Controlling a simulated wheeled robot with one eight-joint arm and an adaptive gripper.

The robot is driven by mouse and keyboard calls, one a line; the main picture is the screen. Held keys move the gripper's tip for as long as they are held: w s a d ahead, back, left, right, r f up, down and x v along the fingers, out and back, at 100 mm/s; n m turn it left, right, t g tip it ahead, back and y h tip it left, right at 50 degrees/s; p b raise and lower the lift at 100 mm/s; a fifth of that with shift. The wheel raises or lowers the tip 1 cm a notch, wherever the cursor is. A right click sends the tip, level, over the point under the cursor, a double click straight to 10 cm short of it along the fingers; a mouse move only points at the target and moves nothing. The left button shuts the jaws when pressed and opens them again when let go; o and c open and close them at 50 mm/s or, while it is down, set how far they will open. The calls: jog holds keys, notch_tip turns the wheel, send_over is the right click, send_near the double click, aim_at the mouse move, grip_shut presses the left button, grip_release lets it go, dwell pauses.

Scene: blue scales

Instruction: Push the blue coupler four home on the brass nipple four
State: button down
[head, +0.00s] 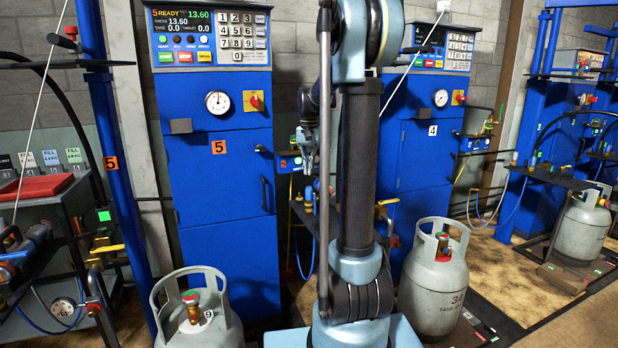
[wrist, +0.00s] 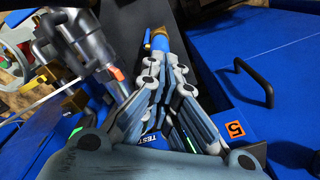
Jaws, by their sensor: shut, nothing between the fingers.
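My gripper (wrist: 168,62) is shut and empty in the wrist view, its grey-blue fingers close together. Just past the fingertips is a blue piece with a yellow-brass part (wrist: 159,40). It may be the blue coupler four on the brass nipple four, but I cannot tell the two apart or how far one sits on the other. Whether the fingertips touch it is unclear. In the head view my arm covers the middle. A small blue part with an orange tip (head: 290,162) shows left of it, too small to identify.
Blue cabinet 5 (head: 217,180) stands left of my arm, and cabinet 4 (head: 418,160) stands behind it to the right. Grey cylinders stand at front left (head: 168,318) and right (head: 433,285). A grey metal fitting (wrist: 88,55) is close left of my fingers. A black handle (wrist: 255,82) is to their right.

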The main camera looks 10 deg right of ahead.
aim_at(309, 188)
notch_tip(309, 188, up, 8)
jog(key=shift+r, duration=0.25)
jog(key=shift+f, duration=7)
jog(key=shift+f, duration=0.35)
notch_tip(309, 188, up, 15)
jog(key=shift+f, duration=0.15)
